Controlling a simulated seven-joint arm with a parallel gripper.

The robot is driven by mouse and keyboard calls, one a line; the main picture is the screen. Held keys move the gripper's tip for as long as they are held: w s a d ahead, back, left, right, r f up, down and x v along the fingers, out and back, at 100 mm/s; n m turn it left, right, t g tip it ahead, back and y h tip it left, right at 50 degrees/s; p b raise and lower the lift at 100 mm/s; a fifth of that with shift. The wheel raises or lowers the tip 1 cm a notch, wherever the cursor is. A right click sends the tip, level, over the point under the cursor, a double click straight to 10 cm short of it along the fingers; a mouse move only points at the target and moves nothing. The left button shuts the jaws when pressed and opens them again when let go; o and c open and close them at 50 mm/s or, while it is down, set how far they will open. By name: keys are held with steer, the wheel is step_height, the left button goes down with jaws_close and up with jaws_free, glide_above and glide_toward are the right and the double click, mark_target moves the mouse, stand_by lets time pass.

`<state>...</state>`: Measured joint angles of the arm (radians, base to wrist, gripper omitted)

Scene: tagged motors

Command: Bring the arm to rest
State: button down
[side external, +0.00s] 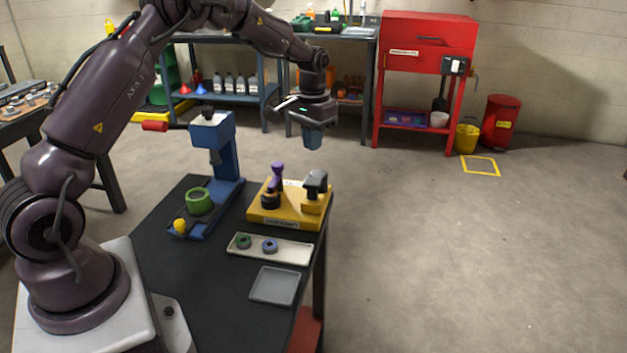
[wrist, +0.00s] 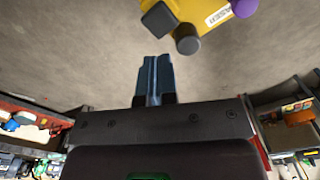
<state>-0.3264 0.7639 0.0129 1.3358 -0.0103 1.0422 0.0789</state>
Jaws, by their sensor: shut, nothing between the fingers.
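My gripper (side external: 312,148) hangs in the air beyond the far right end of the black table (side external: 185,290), above the level of the yellow fixture. Its blue fingers are together and empty; in the wrist view the shut fingers (wrist: 155,62) point toward the floor. The yellow fixture (side external: 285,218) stands on the table with a purple-handled part (side external: 277,172) and a black block (side external: 316,182) on it. Part of the yellow fixture (wrist: 195,12) shows at the top of the wrist view, apart from the fingers.
A blue press (side external: 229,150) with a red handle stands on the table, a green ring (side external: 199,202) at its base. A pale tray (side external: 290,252) holds a green and a blue ring. A grey tray (side external: 273,286) looks empty. Open floor (side external: 450,260) lies to the right.

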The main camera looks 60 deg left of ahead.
steer(key=s+d+r+m+t, duration=0.1)
steer(key=s+d+r+t, duration=0.1)
steer(key=s+d+r, duration=0.3)
steer(key=s+d+r+m+t, duration=0.1)
steer(key=s+d+r, duration=0.4)
steer(key=s, duration=0.8)
steer(key=s+d+r+m+t, duration=0.1)
steer(key=s+d+r+t, duration=0.1)
steer(key=s+d+r, duration=0.4)
steer(key=s, duration=0.3)
steer(key=shift+s+d+t, duration=0.2)
steer(key=shift+s+t, duration=0.1)
steer(key=shift+r, duration=0.1)
